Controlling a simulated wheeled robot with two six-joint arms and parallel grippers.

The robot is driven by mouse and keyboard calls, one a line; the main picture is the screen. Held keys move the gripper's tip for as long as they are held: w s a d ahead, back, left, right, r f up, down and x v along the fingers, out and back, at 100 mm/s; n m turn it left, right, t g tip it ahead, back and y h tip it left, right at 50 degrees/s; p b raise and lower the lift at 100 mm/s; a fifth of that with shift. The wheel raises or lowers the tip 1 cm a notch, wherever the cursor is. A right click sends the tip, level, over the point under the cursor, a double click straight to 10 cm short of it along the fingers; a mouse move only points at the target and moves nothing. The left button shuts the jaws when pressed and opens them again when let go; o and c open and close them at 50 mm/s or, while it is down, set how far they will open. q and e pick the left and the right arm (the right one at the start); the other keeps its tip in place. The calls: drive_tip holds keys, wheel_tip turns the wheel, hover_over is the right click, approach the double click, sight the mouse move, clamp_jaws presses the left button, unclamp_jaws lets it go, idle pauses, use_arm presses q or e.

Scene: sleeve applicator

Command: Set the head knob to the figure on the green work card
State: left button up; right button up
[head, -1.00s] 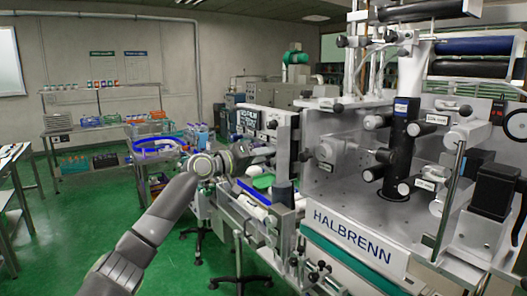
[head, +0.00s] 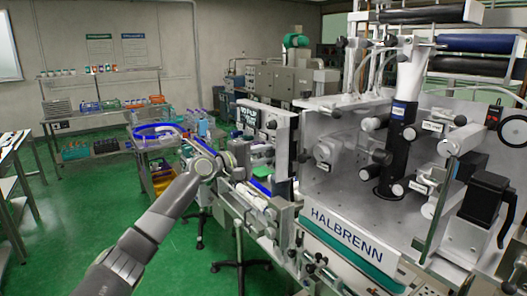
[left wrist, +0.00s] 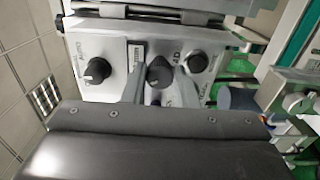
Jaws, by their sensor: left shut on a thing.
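In the left wrist view a pale control panel carries three dark knobs. The middle knob (left wrist: 159,72) sits between the two fingers of my left gripper (left wrist: 159,88), which is shut on it. Scale marks around it are partly hidden by the fingers, and I cannot read its setting. The left knob (left wrist: 97,70) and the right knob (left wrist: 197,63) stand free on either side. In the head view my left gripper (head: 238,157) reaches the machine's near end, its fingertips hard to make out. I cannot make out a green work card for certain. My right gripper is out of view.
The large HALBRENN machine (head: 350,232) fills the right side, with rollers and a dark column (head: 398,150). A small green item (head: 261,172) lies on its near end. A cart (head: 160,143) with bottles stands behind my left arm. Green floor is open at left.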

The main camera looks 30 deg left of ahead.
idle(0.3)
use_arm(q)
drive_tip(key=o, duration=1)
drive_tip(key=shift+a, duration=0.1)
drive_tip(key=shift+s, duration=0.1)
drive_tip(key=shift+s+a+f, duration=0.1)
drive_tip(key=shift+s+a, duration=0.05)
drive_tip(key=shift+s, duration=0.1)
drive_tip(key=b+v, duration=1.6)
drive_tip(key=b, duration=0.9)
drive_tip(key=shift+s+b, duration=0.35)
